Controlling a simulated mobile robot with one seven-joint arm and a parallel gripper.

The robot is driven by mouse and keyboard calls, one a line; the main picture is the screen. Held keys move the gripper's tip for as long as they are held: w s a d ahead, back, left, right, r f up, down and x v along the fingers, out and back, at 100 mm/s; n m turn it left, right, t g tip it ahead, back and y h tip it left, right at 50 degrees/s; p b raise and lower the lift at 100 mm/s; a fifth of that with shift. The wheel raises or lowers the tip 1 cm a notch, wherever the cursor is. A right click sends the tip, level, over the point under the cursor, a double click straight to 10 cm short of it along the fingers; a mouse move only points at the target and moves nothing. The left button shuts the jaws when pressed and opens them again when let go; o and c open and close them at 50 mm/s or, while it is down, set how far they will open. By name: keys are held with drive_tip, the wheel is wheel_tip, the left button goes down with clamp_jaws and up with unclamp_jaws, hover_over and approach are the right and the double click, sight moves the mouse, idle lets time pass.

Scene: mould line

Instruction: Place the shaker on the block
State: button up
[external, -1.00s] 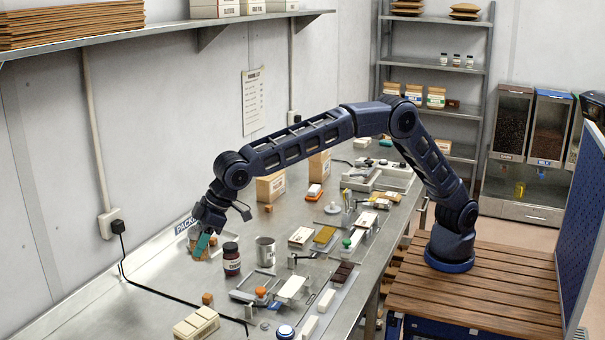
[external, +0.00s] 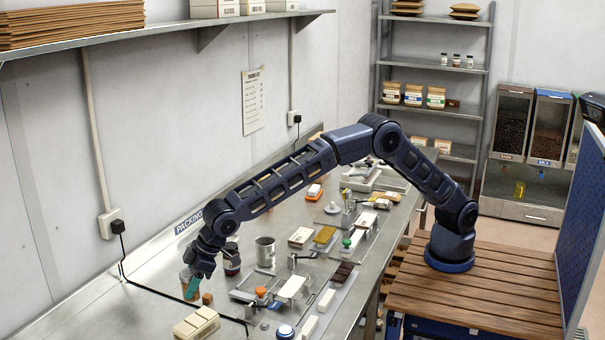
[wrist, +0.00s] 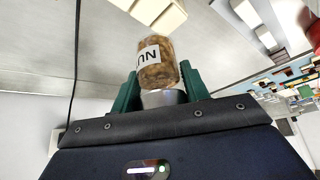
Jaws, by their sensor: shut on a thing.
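My gripper (wrist: 158,88) is shut on a clear shaker (wrist: 158,65) filled with brown bits, its white label partly reading "NU". A pale cap (wrist: 163,98) shows between the green fingers. In the external view my gripper (external: 190,288) is low over the table's near left end, and the fingers partly hide the shaker. I cannot tell whether the shaker is touching the table.
A dark-lidded jar (external: 232,264) and a metal cup (external: 265,252) stand behind. A tray with an orange knob (external: 261,292) is to the right. A black cable (external: 170,297) runs along the table.

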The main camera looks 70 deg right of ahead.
drive_tip(key=shift+f, duration=3.65)
drive_tip(key=shift+f, duration=0.15)
drive_tip(key=o, duration=1.1)
drive_tip(key=v, duration=1.2)
